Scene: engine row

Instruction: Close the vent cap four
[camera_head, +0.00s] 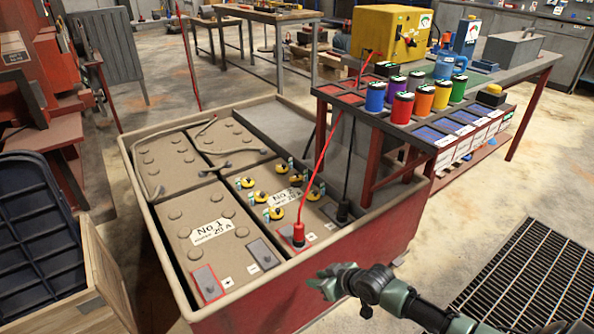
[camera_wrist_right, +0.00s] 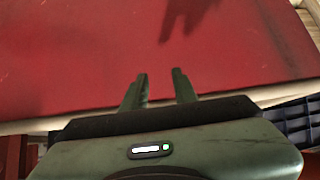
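Several yellow vent caps sit on top of the battery marked No 2 (camera_head: 322,221) in the red-sided crate. They include a left-rear cap (camera_head: 247,182), a front-left cap (camera_head: 276,213) and a right cap (camera_head: 313,195). Small tags stand beside them, too small to read, so I cannot tell which cap is four. My right gripper (camera_head: 322,283) is in front of the crate's near side, apart from the caps. In the right wrist view, its fingers (camera_wrist_right: 161,84) are apart with nothing between them, facing the red wall. My left gripper is not in view.
A red clamp (camera_head: 299,234) and a black clamp (camera_head: 343,211) with cables stand on the No 2 battery. The crate rim (camera_head: 357,241) lies between my right gripper and the caps. A bench with coloured pots (camera_head: 375,97) stands behind right.

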